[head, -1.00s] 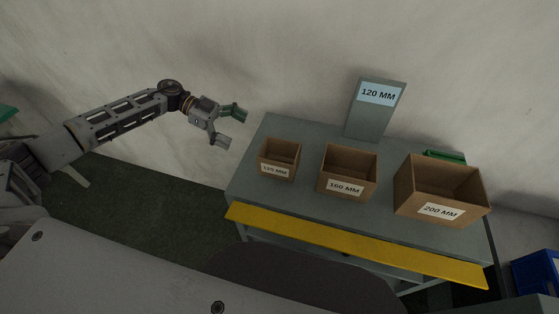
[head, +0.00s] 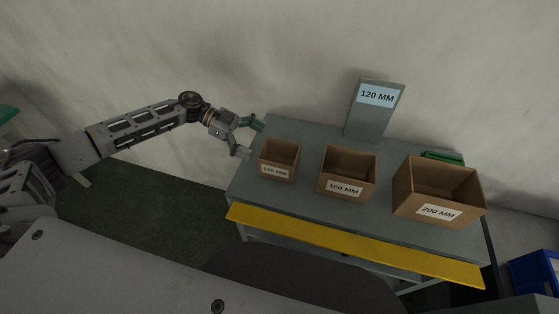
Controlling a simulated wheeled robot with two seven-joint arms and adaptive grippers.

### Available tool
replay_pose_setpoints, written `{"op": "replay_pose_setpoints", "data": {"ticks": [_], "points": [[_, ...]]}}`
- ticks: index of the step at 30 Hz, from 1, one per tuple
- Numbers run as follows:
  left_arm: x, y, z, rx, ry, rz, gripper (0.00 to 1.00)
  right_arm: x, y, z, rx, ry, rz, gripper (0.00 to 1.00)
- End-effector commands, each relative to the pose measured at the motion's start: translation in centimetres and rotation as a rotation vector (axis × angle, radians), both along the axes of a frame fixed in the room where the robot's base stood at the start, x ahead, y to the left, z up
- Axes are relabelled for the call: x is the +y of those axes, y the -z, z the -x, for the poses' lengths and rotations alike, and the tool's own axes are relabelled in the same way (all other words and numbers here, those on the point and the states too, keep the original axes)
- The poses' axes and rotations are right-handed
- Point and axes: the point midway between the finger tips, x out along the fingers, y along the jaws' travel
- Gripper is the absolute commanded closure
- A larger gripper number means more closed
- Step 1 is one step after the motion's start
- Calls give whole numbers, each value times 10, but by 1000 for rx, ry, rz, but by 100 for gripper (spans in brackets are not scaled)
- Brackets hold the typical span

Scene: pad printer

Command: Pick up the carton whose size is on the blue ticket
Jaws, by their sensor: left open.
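The blue ticket (head: 376,96) reads 120 MM and is fixed to a grey upright plate (head: 366,124) at the back of the table. Three open brown cartons stand in a row on the table. The small left carton (head: 279,160) has a label that looks like 120 MM. The middle carton (head: 346,173) is labelled 160 MM. The large right carton (head: 438,192) is labelled 200 MM. My left gripper (head: 247,138) is open and empty, just left of and behind the small carton, apart from it. My right gripper is out of view.
The grey-green table (head: 300,209) has a yellow front edge strip (head: 350,245). A green object (head: 444,157) lies behind the large carton. A blue bin (head: 535,273) is at the lower right. A pale wall stands behind the table.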

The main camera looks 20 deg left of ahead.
Motion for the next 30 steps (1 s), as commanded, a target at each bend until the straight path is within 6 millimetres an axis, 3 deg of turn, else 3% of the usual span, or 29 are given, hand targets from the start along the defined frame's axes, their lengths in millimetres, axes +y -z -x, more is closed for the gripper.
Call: {"op": "replay_pose_setpoints", "data": {"ticks": [6, 22, 30], "points": [[-18, 7, 1, -1, 1, 0, 0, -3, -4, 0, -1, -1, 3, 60], [-25, 9, 1, -1, 1, 1, 0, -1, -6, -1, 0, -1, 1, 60], [-51, 18, 2, 0, 2, 1, 0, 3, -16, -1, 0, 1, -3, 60]]}}
